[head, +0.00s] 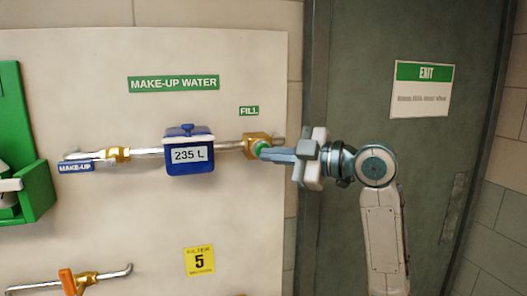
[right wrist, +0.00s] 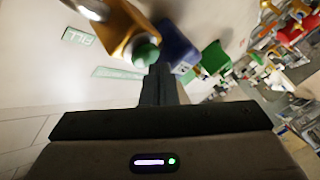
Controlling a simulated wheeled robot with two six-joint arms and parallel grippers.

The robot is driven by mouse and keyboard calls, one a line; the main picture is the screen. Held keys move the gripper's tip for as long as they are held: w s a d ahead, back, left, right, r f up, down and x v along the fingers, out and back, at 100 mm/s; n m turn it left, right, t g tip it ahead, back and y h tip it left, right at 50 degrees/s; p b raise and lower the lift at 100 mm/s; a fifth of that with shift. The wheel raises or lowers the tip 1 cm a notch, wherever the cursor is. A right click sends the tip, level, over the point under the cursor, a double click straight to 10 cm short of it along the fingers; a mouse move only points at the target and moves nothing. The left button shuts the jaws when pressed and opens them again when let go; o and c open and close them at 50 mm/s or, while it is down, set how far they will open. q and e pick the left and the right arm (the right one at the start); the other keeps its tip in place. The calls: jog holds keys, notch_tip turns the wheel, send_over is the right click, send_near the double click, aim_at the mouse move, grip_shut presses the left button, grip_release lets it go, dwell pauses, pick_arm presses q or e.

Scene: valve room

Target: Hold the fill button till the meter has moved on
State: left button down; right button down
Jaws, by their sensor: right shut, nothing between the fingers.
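The fill button (head: 260,147) is a green cap on a brass block (head: 251,141) on the pipe, below the FILL label (head: 249,111). The blue meter (head: 190,152) to its left reads 235 L. My right gripper (head: 268,153) is shut and empty, its fingertips at the button from the right. In the right wrist view the green button (right wrist: 147,54) shows just beyond the shut fingertips (right wrist: 158,70). I cannot tell for sure whether they touch or press it. My left gripper is not in view.
A MAKE-UP handle (head: 77,166) sits on the pipe at the left. A green holder (head: 30,185) stands at the left edge. An orange-handled valve (head: 68,281) is at the lower left. A dark door (head: 420,160) with an exit sign is behind my right arm.

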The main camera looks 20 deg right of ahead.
jog(key=shift+w, duration=0.5)
dwell(0.8)
jog(key=shift+s, duration=0.1)
dwell(0.8)
jog(key=shift+s, duration=0.85)
jog(key=s, duration=0.5)
jog(key=shift+d, duration=0.1)
jog(key=shift+w+f, duration=0.1)
jog(key=shift+f, duration=0.05)
